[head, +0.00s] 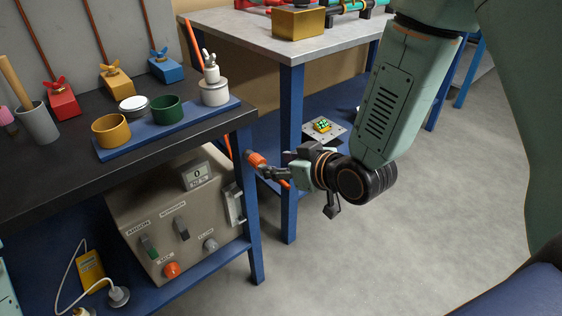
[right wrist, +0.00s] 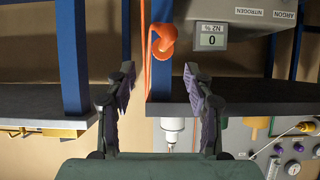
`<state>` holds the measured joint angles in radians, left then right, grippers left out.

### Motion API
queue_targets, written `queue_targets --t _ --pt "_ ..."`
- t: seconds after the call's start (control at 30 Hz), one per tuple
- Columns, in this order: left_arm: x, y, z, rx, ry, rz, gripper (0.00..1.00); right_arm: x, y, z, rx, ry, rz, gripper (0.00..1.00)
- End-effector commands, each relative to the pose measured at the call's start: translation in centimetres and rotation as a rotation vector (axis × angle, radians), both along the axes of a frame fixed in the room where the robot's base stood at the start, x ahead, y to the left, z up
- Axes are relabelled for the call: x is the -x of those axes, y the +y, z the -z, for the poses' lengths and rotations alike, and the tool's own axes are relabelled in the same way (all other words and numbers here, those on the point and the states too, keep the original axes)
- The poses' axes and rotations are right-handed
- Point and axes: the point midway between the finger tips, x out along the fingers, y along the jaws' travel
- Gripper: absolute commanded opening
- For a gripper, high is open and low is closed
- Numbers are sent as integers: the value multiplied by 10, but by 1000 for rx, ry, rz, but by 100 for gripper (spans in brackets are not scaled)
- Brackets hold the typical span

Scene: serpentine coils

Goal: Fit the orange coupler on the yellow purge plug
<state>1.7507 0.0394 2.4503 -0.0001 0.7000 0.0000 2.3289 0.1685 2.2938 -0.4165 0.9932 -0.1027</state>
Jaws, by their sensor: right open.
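The orange coupler (head: 257,160) hangs beside the bench leg, on an orange hose. It also shows in the right wrist view (right wrist: 163,38), above centre between the lines of the two fingers. My right gripper (head: 264,172) is open and empty, its fingers just beside the coupler in the head view. In the right wrist view my right gripper (right wrist: 159,95) has its jaws wide apart with nothing between them at the tips. I cannot pick out the yellow purge plug for certain; a yellow fitting (right wrist: 283,124) shows at the wall panel. My left gripper is not in view.
A grey console (head: 175,215) with switches sits under the black bench (head: 60,165). A blue tray (head: 120,152) with cups stands on the bench. A blue table leg (head: 289,150) stands just behind my right gripper. Open floor (head: 400,240) lies to the right.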

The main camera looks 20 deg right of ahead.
Motion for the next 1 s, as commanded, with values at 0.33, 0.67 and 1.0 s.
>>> queue_targets --t 0.33,0.67,1.0 --pt "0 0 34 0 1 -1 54 -37 18 27 7 -7 -4 53" --pt "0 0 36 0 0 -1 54 -71 30 42 4 -5 -3 53" --pt "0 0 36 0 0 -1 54 -73 28 42 3 -3 -3 53"
